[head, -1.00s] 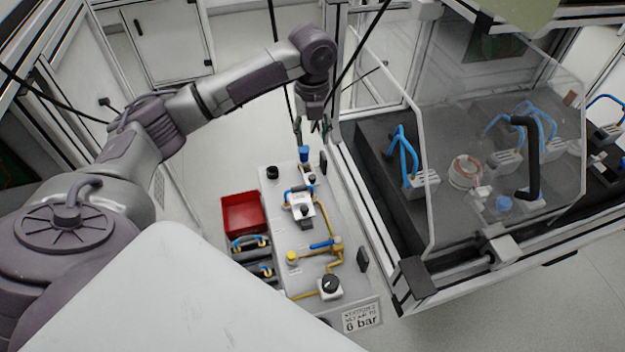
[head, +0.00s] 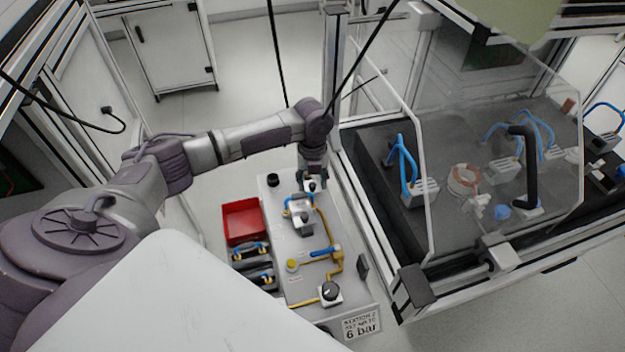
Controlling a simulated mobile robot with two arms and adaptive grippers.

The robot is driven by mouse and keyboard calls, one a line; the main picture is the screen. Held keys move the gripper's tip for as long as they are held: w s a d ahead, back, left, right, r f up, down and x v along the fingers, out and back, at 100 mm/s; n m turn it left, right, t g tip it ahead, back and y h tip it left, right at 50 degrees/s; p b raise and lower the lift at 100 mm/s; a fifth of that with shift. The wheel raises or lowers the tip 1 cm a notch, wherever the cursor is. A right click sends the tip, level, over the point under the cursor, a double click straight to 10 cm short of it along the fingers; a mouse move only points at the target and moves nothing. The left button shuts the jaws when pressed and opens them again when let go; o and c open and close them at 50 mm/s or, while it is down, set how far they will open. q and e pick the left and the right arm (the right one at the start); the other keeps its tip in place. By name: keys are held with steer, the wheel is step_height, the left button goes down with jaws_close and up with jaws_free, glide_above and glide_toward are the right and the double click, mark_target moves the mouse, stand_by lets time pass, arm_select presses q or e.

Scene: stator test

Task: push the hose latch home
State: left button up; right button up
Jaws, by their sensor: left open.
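The pale panel (head: 345,292) holds small pneumatic parts, blue and yellow hoses and a "6 bar" label. The hose latch cannot be made out for certain; the gripper covers that end of the panel. Nearer me is a white block with a blue hose (head: 297,204). My right gripper is out of view.
A red bin (head: 242,221) stands left of the panel, with dark blue-hosed parts (head: 250,251) below it. A framed test cell with a clear door (head: 428,200) stands close on the right.

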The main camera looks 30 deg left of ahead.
arm_select(q)
jaws_close()
stand_by(0.3)
steer(key=w+a, duration=0.2)
steer(key=shift+w+a+b, duration=0.2)
steer(key=shift+a+b, duration=0.1)
steer(key=shift+b, duration=0.1)
steer(key=shift+r, duration=0.1)
jaws_free()
